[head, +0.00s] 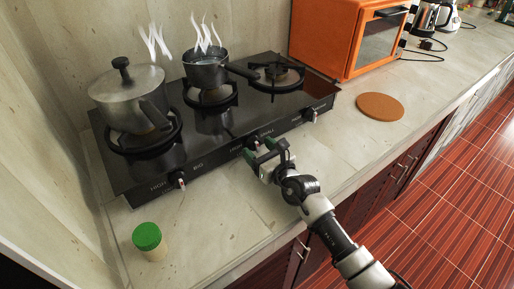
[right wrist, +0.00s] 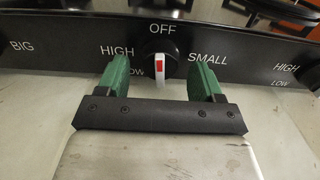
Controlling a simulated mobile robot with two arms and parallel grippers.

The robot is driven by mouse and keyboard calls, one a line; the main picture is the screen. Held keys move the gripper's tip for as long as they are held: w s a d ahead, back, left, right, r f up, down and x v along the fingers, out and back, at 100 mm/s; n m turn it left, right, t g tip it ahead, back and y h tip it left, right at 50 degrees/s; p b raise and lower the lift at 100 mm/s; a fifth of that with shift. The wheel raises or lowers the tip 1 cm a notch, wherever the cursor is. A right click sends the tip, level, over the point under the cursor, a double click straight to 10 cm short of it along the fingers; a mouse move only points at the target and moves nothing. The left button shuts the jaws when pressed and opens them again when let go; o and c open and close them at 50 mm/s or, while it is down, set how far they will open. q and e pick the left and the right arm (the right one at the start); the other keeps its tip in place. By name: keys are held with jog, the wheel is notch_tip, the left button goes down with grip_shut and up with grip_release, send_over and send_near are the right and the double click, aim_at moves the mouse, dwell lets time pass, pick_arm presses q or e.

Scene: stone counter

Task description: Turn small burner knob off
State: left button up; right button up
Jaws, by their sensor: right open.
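The small burner knob (right wrist: 160,66) is in the middle of the stove's front panel, labelled SMALL. In the right wrist view its white and red pointer faces down, away from the OFF mark above it, near LOW. In the head view the knob (head: 251,142) is partly hidden by my gripper. My right gripper (right wrist: 160,78) is open, its two green fingers on either side of the knob; I cannot tell whether they touch it. It also shows in the head view (head: 263,156). My left gripper is not in view.
The black stove (head: 215,142) carries a lidded pot (head: 130,98) at left and a steaming saucepan (head: 204,72) at the back middle. Other knobs sit left (head: 178,180) and right (head: 310,115). A green-capped jar (head: 149,240) and cork mat (head: 380,106) stand on the counter.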

jog(key=shift+w+a, duration=0.4)
jog(key=shift+w, duration=0.05)
jog(key=c, duration=0.9)
jog(key=shift+m+p, duration=0.3)
jog(key=shift+m, duration=0.5)
jog(key=o, duration=0.9)
jog(key=shift+s+d, duration=0.1)
